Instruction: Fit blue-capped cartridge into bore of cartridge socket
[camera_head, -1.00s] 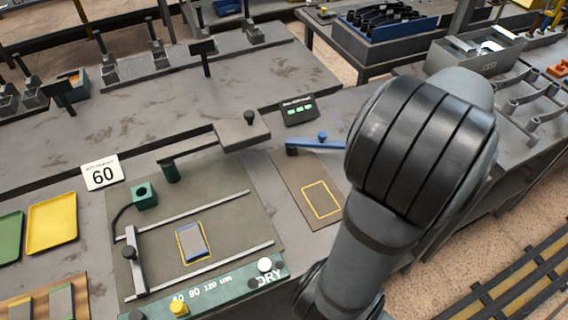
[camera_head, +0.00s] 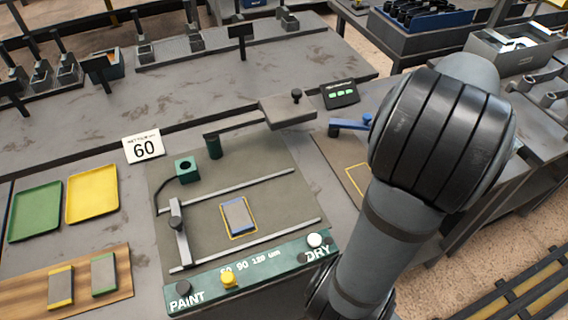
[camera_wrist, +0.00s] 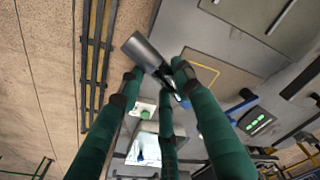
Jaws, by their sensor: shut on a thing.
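My gripper (camera_wrist: 158,78), with green fingers and dark tips, is shut on a grey cylinder, the cartridge (camera_wrist: 147,52), in the wrist view. The cartridge lies tilted across the fingertips, its pale end toward the upper left. A little blue shows at its lower right end, partly hidden by the fingers. In the head view my arm hides the gripper and the cartridge. A small green block with a dark round hole, which looks like the cartridge socket (camera_head: 187,168), sits at the back left of the work mat. The held cartridge is well away from it.
A rail frame (camera_head: 182,236) and a grey plate in a yellow outline (camera_head: 238,216) lie on the mat. A dark green post (camera_head: 213,147) stands close to the block. A blue lever (camera_head: 350,124) is right of the mat. Trays (camera_head: 92,194) lie left.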

